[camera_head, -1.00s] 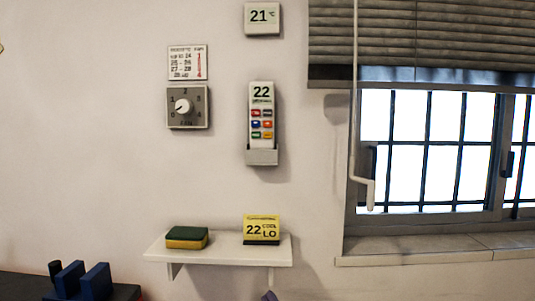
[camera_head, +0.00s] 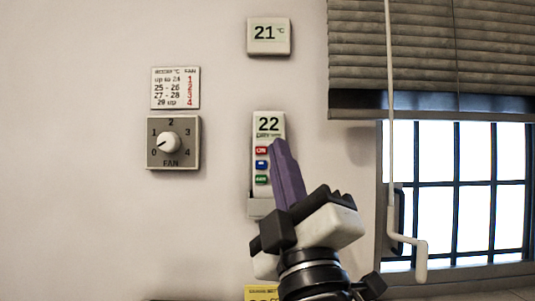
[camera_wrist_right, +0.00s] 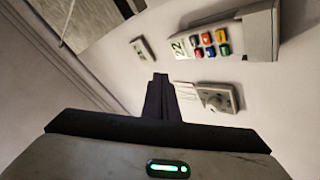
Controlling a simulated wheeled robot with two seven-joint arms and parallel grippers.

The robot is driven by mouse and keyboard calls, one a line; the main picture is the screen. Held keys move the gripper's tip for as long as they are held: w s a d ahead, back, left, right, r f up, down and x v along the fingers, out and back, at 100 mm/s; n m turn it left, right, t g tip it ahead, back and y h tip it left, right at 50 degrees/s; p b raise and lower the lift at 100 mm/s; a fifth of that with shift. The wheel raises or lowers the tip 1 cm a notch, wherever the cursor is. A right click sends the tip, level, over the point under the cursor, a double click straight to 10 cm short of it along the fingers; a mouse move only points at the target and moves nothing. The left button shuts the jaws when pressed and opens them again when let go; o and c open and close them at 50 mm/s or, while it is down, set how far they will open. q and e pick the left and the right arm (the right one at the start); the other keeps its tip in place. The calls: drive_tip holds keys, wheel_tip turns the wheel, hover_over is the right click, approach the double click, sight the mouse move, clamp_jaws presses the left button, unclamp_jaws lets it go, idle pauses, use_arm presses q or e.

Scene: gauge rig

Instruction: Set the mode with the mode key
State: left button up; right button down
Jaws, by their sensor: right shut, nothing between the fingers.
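I cannot make out which key is the mode key. The remote also shows in the right wrist view (camera_wrist_right: 180,47) with several coloured keys. My right gripper (camera_head: 277,146) is shut and empty, its purple fingers pointing up in front of the remote's right side. In the right wrist view its dark fingertips (camera_wrist_right: 160,78) appear apart from the remote. My left gripper is out of view.
A fan dial (camera_head: 170,142) and a chart (camera_head: 175,88) are on the wall to the left. A 21 °C display (camera_head: 268,37) is above. A yellow card (camera_head: 261,292) shows at the bottom edge. The window, blind (camera_head: 430,60) and wand (camera_head: 391,150) are to the right.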

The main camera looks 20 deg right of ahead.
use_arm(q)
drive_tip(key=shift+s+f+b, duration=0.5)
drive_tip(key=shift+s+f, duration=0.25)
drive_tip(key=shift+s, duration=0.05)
use_arm(e)
drive_tip(key=w+d, duration=0.2)
drive_tip(key=w, duration=0.6)
drive_tip(key=shift+d, duration=0.2)
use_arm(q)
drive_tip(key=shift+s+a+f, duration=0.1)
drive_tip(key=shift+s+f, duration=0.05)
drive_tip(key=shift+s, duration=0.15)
use_arm(e)
drive_tip(key=shift+s, duration=0.1)
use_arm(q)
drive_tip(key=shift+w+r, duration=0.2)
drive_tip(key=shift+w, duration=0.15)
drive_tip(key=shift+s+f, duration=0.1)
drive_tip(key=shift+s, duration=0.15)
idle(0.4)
use_arm(e)
drive_tip(key=shift+w, duration=0.2)
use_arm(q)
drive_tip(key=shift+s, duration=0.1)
use_arm(e)
drive_tip(key=shift+w+d, duration=0.1)
drive_tip(key=shift+w, duration=0.15)
